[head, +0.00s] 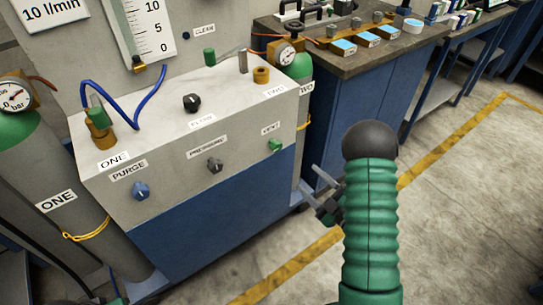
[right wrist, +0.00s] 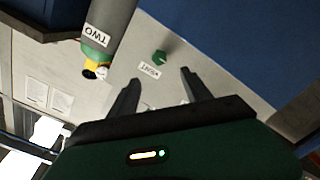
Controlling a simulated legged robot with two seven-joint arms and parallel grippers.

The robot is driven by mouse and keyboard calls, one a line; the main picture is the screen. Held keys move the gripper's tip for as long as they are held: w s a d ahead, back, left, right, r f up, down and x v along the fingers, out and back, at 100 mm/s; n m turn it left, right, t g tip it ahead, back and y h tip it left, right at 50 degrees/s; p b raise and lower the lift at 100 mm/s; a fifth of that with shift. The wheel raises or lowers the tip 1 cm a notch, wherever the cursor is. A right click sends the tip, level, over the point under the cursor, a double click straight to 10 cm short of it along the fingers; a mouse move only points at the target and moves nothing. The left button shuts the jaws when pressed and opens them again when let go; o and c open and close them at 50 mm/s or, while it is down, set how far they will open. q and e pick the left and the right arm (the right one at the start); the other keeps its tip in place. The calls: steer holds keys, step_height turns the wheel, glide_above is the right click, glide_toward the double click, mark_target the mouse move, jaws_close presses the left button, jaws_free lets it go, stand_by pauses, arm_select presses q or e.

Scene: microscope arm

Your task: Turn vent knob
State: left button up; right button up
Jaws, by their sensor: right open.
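The vent knob (head: 275,145) is a small green knob on the right end of the grey panel's front face, just below its printed label. It also shows in the right wrist view (right wrist: 160,57), ahead of the fingers and beside its label. My right gripper (head: 313,188) is to the right of and below the knob, apart from it, partly hidden behind my green arm. In the right wrist view its two fingers (right wrist: 160,79) are spread and empty, with the knob beyond the gap between their tips. My left gripper is not seen.
A blue purge knob (head: 141,190) and a dark pressurising knob (head: 215,165) sit left on the same face. A black knob (head: 191,102) is on top. Cylinder TWO (right wrist: 112,25) stands close beside the panel. A workbench (head: 370,75) is behind; floor at right is clear.

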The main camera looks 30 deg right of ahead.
mark_target(278, 149)
steer(key=w, duration=0.5)
steer(key=w+b, duration=0.1)
steer(key=w, duration=0.4)
steer(key=w+a+b, duration=0.1)
steer(key=w, duration=0.4)
steer(key=shift+w+a, duration=0.1)
steer(key=shift+w, duration=0.25)
jaws_close()
